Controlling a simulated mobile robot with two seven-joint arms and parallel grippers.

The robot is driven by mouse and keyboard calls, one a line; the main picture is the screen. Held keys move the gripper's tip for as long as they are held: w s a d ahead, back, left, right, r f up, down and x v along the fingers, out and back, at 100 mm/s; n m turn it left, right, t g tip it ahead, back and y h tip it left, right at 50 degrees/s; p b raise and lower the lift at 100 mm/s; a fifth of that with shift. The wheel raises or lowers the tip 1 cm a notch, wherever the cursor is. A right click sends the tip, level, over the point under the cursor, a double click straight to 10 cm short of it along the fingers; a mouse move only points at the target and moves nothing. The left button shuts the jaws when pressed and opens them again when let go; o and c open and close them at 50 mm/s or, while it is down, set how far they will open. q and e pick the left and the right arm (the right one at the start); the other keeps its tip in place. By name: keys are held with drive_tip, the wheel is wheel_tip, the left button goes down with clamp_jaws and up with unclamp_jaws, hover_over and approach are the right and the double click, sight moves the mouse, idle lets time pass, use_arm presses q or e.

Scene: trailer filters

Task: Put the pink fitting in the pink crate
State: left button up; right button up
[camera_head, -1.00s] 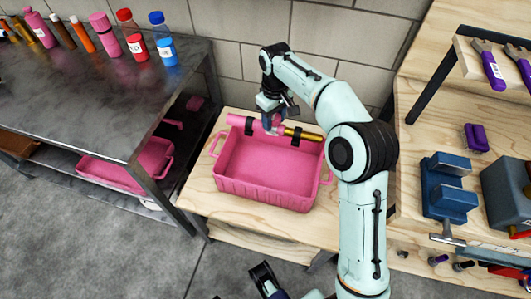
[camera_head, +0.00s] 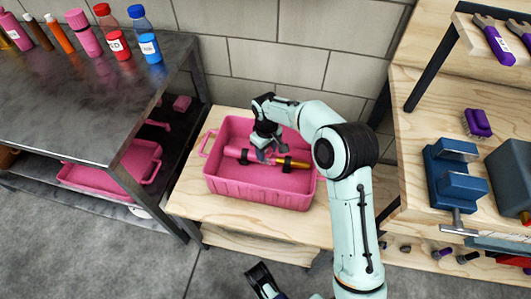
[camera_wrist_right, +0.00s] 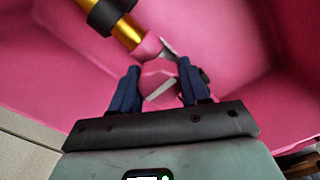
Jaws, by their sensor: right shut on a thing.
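The pink fitting (camera_head: 233,152) is a tube with a pink body, black bands and a gold section. It lies roughly level within the walls of the pink crate (camera_head: 255,191), which stands on a light wooden table. My right gripper (camera_head: 266,157) is shut on the fitting near its middle, reaching in from above. The right wrist view shows the gold part (camera_wrist_right: 123,31) beyond the fingers (camera_wrist_right: 160,86), and pink crate walls around. Whether the fitting touches the crate floor cannot be told. My left gripper (camera_head: 264,281) shows only partly at the bottom edge; its opening is unclear.
A dark metal bench (camera_head: 85,90) with several bottles stands on the left, with another pink crate (camera_head: 115,170) on its lower shelf. On the right, a wooden workbench holds a blue vise (camera_head: 455,175) and purple-handled tools. A block wall (camera_head: 290,60) stands behind.

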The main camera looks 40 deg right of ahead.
drive_tip(key=shift+f, duration=0.55)
use_arm(q)
drive_tip(key=shift+w+a+f, duration=0.15)
use_arm(e)
drive_tip(key=shift+f, duration=0.15)
drive_tip(key=o, duration=1.3)
use_arm(q)
drive_tip(key=shift+f, duration=0.15)
use_arm(e)
drive_tip(key=shift+r, duration=0.45)
use_arm(q)
drive_tip(key=s+d+r+g+p, duration=0.1)
drive_tip(key=s+d+r+p, duration=0.1)
drive_tip(key=s+r+p, duration=0.1)
drive_tip(key=shift+s+d+r+h, duration=0.2)
drive_tip(key=shift+s+r+h, duration=0.1)
drive_tip(key=shift+s, duration=0.35)
use_arm(e)
wheel_tip(320, 180, up, 12)
drive_tip(key=shift+f, duration=0.25)
